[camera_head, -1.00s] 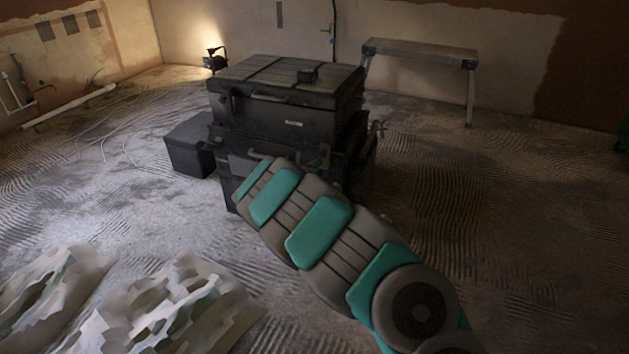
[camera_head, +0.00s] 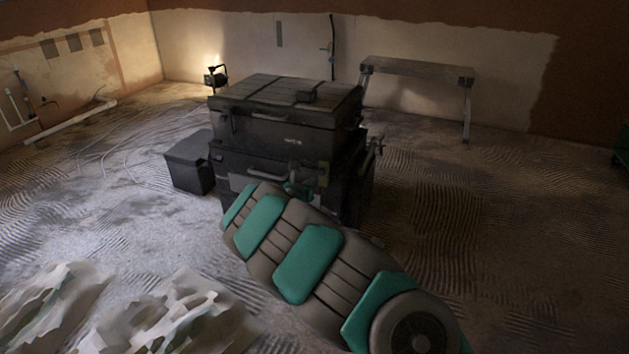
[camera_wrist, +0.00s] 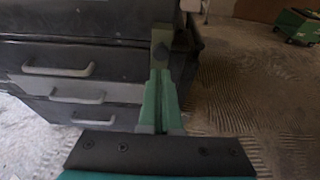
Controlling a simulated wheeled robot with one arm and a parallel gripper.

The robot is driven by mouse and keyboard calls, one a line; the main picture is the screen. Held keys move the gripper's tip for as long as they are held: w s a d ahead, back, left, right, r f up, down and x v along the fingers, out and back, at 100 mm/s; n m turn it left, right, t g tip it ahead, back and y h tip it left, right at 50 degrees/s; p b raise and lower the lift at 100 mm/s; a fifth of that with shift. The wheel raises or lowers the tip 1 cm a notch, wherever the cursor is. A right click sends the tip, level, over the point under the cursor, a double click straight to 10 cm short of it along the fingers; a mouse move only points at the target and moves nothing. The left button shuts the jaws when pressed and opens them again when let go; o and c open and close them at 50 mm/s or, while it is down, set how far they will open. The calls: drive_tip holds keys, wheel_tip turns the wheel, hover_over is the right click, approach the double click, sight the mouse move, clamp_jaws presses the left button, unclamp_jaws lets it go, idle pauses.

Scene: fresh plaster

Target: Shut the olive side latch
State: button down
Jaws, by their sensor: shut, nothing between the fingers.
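The olive side latch (camera_wrist: 162,38) is at the right front corner of a black stacked toolbox (camera_wrist: 110,22) in the wrist view. It also shows small in the head view (camera_head: 323,173), just beyond the end of my arm. My gripper (camera_wrist: 160,82) is shut and empty, its green fingers pointing at the latch's lower part. The fingertips overlap the latch's lower end in the picture; I cannot tell whether they touch it. In the head view my gripper (camera_head: 298,187) is small and dark beside the latch, partly hidden by my arm.
Drawers with grey handles (camera_wrist: 58,70) lie left of my gripper. A black box (camera_head: 190,163) stands left of the stack, a work lamp (camera_head: 216,77) behind it and a bench (camera_head: 418,70) at the back right. Crumpled sheeting (camera_head: 170,310) lies front left.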

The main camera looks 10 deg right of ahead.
drive_tip(key=s+a+r, duration=0.4)
drive_tip(key=s+r, duration=0.3)
drive_tip(key=shift+s, duration=0.15)
